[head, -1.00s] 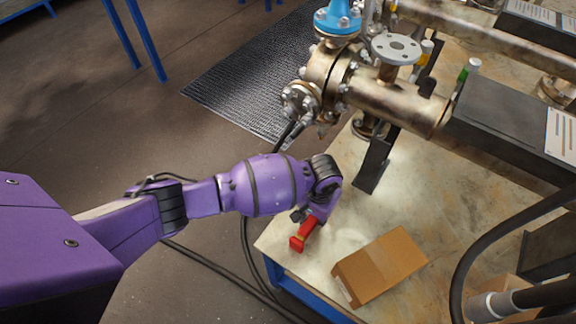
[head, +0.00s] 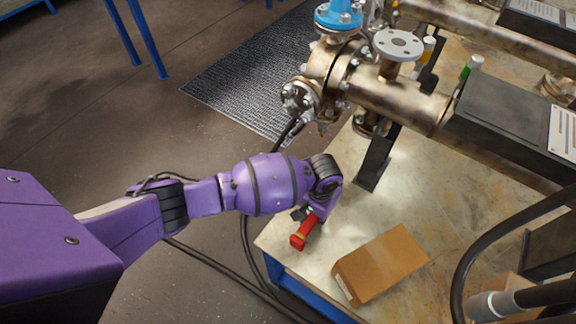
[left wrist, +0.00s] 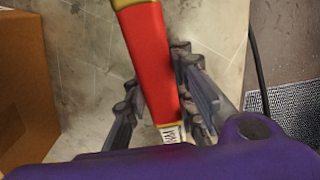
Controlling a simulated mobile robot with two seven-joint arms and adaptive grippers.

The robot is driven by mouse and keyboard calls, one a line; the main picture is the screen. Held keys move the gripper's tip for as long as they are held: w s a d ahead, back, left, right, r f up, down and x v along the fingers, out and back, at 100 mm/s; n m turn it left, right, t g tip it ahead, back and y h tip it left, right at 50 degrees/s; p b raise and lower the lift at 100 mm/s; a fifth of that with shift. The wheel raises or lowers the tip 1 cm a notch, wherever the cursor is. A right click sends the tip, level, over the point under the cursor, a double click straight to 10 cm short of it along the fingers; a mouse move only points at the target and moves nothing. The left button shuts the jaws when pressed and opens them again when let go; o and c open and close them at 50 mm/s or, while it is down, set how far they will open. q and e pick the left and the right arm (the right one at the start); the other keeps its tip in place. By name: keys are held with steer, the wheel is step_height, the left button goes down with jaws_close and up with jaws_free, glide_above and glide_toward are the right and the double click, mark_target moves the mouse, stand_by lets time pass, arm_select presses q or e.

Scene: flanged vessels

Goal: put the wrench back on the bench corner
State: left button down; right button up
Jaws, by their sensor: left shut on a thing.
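The wrench (head: 304,232) shows as a red handle with a yellowish band, over the near left corner of the bench (head: 283,246). My left gripper (head: 307,214) is shut on it, reaching in from the left above this corner. In the left wrist view the red handle of the wrench (left wrist: 150,55) runs between the dark fingers of my left gripper (left wrist: 160,100). The wrench's far end is hidden by the gripper and wrist. I cannot tell whether the wrench touches the bench top. My right gripper is not in view.
A cardboard box (head: 380,265) lies on the bench right of the wrench, also in the left wrist view (left wrist: 22,85). A flanged metal vessel (head: 400,100) on a dark support (head: 375,162) stands behind. A black hose (head: 465,260) curves at right. Bench top between them is bare.

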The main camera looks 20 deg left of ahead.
arm_select(q)
steer(key=shift+w+d, duration=0.1)
steer(key=shift+w, duration=0.15)
steer(key=c, duration=1.4)
jaws_free()
step_height(320, 180, up, 12)
steer(key=shift+s+f, duration=0.1)
